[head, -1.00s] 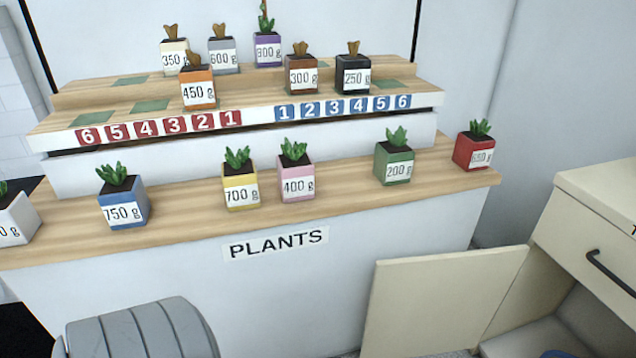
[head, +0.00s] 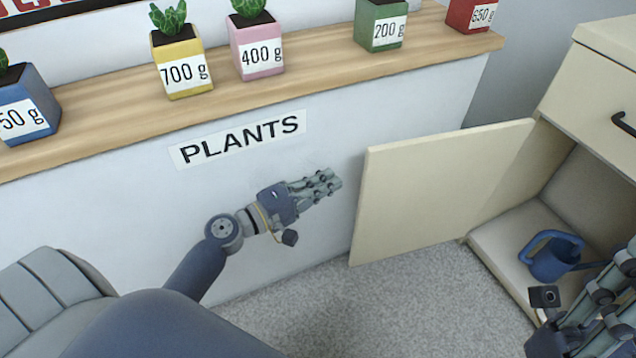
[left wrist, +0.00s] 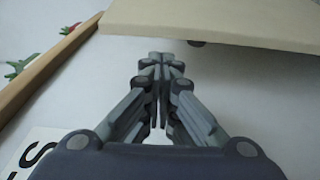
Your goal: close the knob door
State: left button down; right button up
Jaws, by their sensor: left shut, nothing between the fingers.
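The cream cabinet door (head: 440,190) stands open at the middle right, swung out toward the plant counter. In the left wrist view the door (left wrist: 220,25) crosses the top, with a small dark knob (left wrist: 197,43) just under its edge. The knob is hidden in the head view. My left gripper (head: 330,182) is shut and empty, just left of the door's free edge; its closed fingers (left wrist: 160,57) point toward the door in the left wrist view. My right gripper (head: 607,290) is partly cut off at the lower right; its fingers cannot be judged.
The open cabinet holds a blue watering can (head: 553,258). A drawer with a dark handle (head: 624,124) is above. The white plant counter (head: 110,215) with potted plants runs behind my left arm. Grey carpet (head: 385,300) lies clear below the door.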

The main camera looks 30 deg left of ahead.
pick_arm(q)
jog(key=x, duration=0.6)
jog(key=shift+w, duration=0.3)
jog(key=shift+s+d, duration=0.1)
jog(key=shift+d, duration=0.1)
